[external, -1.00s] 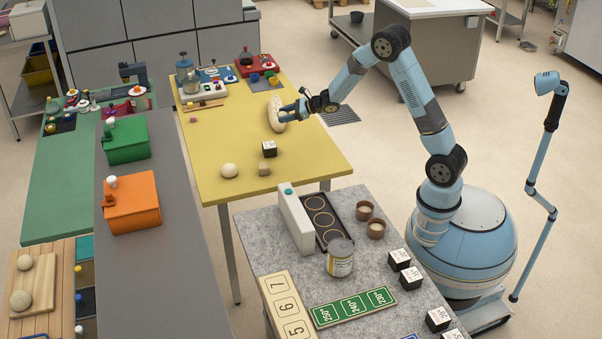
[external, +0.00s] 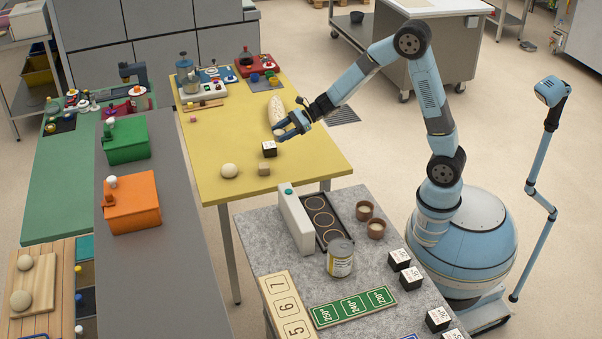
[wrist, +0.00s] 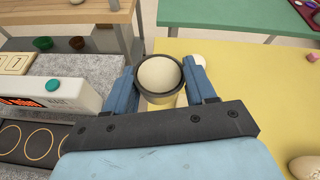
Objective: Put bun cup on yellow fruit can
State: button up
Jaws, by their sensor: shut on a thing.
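My gripper (external: 282,134) is over the yellow table, at the near end of a long loaf. In the wrist view my gripper (wrist: 162,84) is shut on the bun cup (wrist: 143,94), a dark-rimmed cup with a pale round bun in it, upright between the fingers. The yellow fruit can (external: 340,262), with a grey metal top and a yellow and white label, stands upright on the grey felt table. It does not show in the wrist view.
Two brown cups (external: 376,229) and a white box with a teal button (external: 296,220) stand near the can. A black tray with rings (external: 322,218) lies between.

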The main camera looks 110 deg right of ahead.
jog(key=s+a+r+n+g+y, duration=0.1)
jog(key=a+r+n+y, duration=0.2)
jog(key=a, duration=1)
jog(key=s+a+r+n+g+y, duration=0.1)
jog(key=a+r+n+y, duration=0.2)
jog(key=a, duration=1)
jog(key=s+a+f+n+g+y, duration=0.1)
jog(key=s+a+n+g+y, duration=0.25)
jog(key=s+a, duration=0.55)
jog(key=s+a+n+g+y, duration=0.3)
jog(key=s+a+n+g, duration=0.15)
jog(key=a, duration=0.85)
send_over(340, 245)
jog(key=s, duration=0.2)
jog(key=shift+t+h, duration=0.25)
jog(key=shift+t, duration=0.15)
jog(key=f, duration=0.8)
jog(key=shift+w+d+f, duration=0.2)
jog(key=shift+w+f, duration=0.05)
jog(key=shift+w+a+f, duration=0.15)
jog(key=shift+w+f, duration=0.4)
jog(key=shift+f, duration=0.15)
jog(key=shift+w+f, duration=0.1)
jog(key=shift+f, duration=1.5)
jog(key=shift+f, duration=0.1)
